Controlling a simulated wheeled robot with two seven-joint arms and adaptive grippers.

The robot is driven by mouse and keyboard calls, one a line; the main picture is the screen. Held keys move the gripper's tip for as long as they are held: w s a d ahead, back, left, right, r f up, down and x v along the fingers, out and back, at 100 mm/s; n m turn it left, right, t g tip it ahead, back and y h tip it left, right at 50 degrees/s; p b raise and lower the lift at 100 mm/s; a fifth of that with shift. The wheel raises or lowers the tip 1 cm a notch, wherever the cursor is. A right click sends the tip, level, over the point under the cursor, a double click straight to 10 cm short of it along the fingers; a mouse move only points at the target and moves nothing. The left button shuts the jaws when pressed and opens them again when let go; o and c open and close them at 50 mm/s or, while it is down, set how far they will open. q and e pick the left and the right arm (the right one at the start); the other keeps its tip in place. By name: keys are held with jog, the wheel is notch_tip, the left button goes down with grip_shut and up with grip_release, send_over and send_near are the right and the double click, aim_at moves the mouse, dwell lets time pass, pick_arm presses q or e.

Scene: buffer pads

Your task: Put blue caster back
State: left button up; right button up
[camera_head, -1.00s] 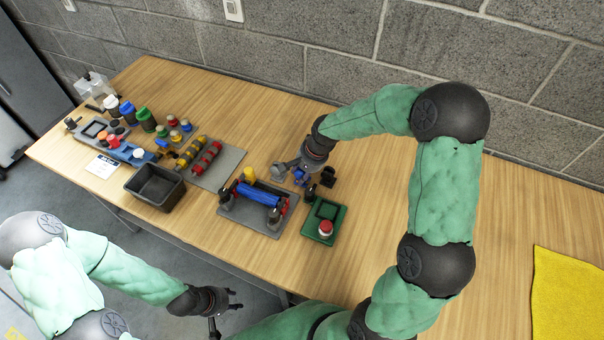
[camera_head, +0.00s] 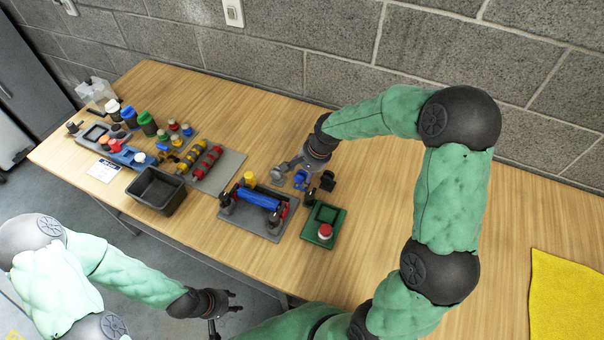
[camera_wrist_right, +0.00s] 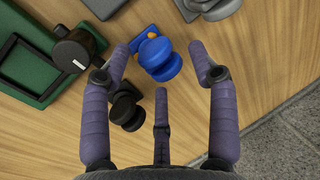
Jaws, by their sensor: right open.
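The blue caster (camera_head: 300,181) stands on the wooden table, near the wall side of the roller pad. In the right wrist view, the blue caster (camera_wrist_right: 160,57) shows its wheel and base plate ahead of my right gripper (camera_wrist_right: 160,62), between the fingertip lines. My right gripper is open and empty; in the head view it (camera_head: 287,174) is at the caster's left, partly hidden by its own wrist. I cannot tell how high it is above the caster. My left gripper (camera_head: 224,310) is at the table's front edge, apart from any object, with its fingers spread and empty.
A green tray (camera_head: 336,238) with a red-topped part lies to the front right. A grey pad (camera_head: 238,226) holds a blue roller (camera_head: 258,200). A black bin (camera_head: 157,190) is left. The table right of my right arm is mostly clear.

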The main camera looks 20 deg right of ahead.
jog(key=p+v, duration=0.2)
jog(key=v, duration=0.7)
jog(key=shift+r+p, duration=0.2)
jog(key=shift+p, duration=0.2)
